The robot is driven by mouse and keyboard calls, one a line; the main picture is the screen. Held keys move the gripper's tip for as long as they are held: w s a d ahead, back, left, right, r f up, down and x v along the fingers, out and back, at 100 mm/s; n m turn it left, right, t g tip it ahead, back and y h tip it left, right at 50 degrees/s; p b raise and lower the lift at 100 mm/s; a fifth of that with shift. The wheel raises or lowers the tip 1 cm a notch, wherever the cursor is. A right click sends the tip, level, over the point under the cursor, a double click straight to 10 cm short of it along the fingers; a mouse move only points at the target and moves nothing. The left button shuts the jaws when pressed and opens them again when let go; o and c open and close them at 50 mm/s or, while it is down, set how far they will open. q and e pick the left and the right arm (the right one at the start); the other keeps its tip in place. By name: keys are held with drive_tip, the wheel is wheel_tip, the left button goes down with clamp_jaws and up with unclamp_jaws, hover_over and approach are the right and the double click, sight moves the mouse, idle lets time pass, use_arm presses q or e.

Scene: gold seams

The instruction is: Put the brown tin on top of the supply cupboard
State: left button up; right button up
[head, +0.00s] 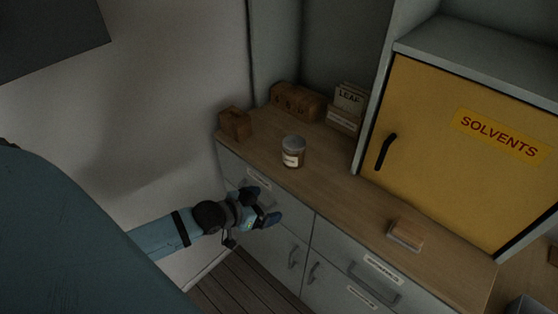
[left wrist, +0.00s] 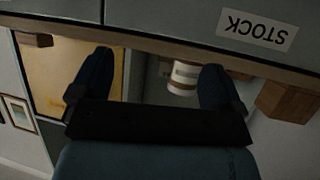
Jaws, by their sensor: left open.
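The brown tin (head: 292,155), a small round container with a grey lid and a pale label, stands upright on the wooden counter (head: 335,187) near its front edge. It also shows upside down in the left wrist view (left wrist: 183,77), beyond the fingers. A grey cupboard with a yellow door (head: 455,150) marked SOLVENTS stands on the counter at the right; part of its flat grey top (head: 480,62) is visible. No label in view says supply. My left gripper (head: 264,203) is open and empty, in front of the drawer fronts, lower than the tin and apart from it.
A wooden block (head: 235,124) stands left of the tin. Lettered blocks (head: 297,102) and a box marked LEAF (head: 349,98) stand behind it. A small block (head: 407,233) lies near the front edge at the right. The counter between it and the tin is clear. Drawer handles (head: 376,298) jut out below.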

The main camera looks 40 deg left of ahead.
use_arm(q)
drive_tip(key=s+d+f, duration=0.4)
drive_tip(key=s+d, duration=0.1)
drive_tip(key=d, duration=0.2)
drive_tip(key=s+d+f+g, duration=0.1)
drive_tip(key=s+d+f, duration=0.4)
drive_tip(key=d, duration=0.2)
drive_tip(key=shift+d, duration=0.15)
use_arm(e)
drive_tip(key=shift+r, duration=0.1)
